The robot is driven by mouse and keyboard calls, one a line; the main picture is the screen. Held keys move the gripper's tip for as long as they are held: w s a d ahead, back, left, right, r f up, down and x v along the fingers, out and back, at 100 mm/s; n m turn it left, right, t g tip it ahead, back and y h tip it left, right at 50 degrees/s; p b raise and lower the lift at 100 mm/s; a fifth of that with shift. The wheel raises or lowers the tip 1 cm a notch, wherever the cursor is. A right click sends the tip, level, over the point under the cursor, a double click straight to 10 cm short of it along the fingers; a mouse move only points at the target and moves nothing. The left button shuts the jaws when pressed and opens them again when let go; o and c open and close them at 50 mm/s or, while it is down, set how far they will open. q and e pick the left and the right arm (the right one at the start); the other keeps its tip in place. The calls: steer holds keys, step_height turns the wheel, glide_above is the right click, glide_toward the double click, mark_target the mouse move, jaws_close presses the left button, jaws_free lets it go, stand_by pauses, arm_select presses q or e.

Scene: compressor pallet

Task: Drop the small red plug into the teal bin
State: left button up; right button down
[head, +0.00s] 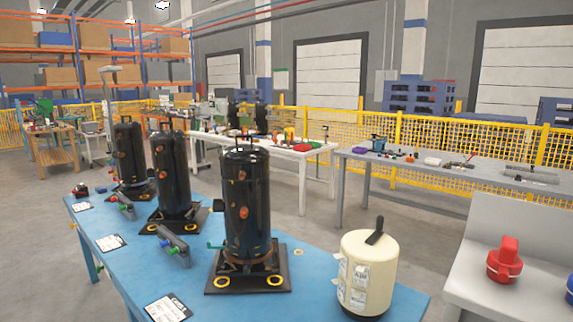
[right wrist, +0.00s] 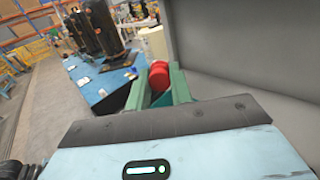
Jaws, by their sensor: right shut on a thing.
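My right gripper (right wrist: 159,73) shows in the right wrist view with two green fingers. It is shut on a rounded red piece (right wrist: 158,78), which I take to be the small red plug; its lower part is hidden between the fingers. The right gripper cannot be made out in the head view. My left gripper is in neither view. I cannot make out a teal bin in either view.
A blue table (head: 130,258) bears black compressors (head: 247,205) and a cream canister (head: 367,270). A larger red object (head: 504,262) sits on a light grey surface (head: 480,290) at right. A grey bench (head: 440,168) and yellow fence (head: 430,135) stand behind.

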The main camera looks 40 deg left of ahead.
step_height(320, 180, down, 6)
steer(key=b, duration=0.4)
steer(key=shift+r+b, duration=0.15)
steer(key=shift+b, duration=0.2)
steer(key=c, duration=1.2)
jaws_free()
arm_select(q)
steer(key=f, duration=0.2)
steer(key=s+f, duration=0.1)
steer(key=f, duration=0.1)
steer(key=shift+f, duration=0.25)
arm_select(e)
steer(key=shift+o, duration=0.2)
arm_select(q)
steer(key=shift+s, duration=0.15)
arm_select(e)
steer(key=shift+d, duration=0.1)
arm_select(q)
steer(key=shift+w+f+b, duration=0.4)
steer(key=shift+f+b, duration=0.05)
steer(key=shift+b, duration=0.2)
arm_select(e)
steer(key=v, duration=0.7)
steer(key=shift+s+d, duration=0.2)
steer(key=shift+s, duration=0.05)
